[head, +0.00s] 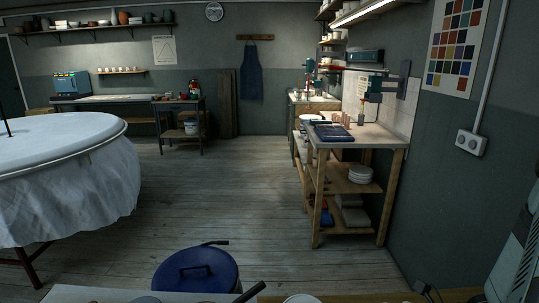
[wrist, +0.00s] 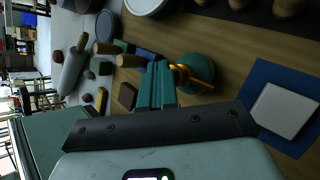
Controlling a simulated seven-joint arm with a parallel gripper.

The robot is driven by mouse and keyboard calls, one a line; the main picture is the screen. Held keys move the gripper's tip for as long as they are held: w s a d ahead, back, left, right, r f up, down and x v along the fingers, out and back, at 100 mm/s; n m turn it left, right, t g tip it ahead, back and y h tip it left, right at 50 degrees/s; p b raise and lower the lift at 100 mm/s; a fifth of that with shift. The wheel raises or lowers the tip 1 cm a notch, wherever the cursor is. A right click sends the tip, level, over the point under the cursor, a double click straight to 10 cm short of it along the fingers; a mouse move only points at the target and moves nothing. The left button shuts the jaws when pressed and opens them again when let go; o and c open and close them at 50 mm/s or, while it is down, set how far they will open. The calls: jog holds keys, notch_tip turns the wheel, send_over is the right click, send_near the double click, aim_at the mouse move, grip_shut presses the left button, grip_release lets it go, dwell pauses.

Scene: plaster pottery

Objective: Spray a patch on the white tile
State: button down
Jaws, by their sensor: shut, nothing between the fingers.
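In the wrist view a white tile (wrist: 286,110) lies on a blue mat (wrist: 262,80) on the wooden bench, at the right. My gripper (wrist: 157,72) is shut and empty, its teal fingers close together in the middle of the view. A teal round object with brass fittings (wrist: 201,70), which looks like a sprayer, stands just right of the fingertips, apart from the tile. I cannot tell whether the fingers touch it. No patch of colour shows on the visible part of the tile. My gripper and the tile do not show in the head view.
In the wrist view a rolling pin (wrist: 73,66), wooden-handled tools and small blocks crowd the left. A round white-topped container (wrist: 147,4) stands at the top. Bare wood lies between the sprayer and the mat. In the head view a blue lidded bin (head: 196,272) stands below.

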jog(key=shift+f, duration=0.15)
jog(key=shift+r, duration=0.65)
jog(key=shift+r, duration=0.1)
jog(key=shift+r, duration=2.9)
dwell(0.4)
jog(key=shift+f, duration=3)
jog(key=shift+f, duration=0.15)
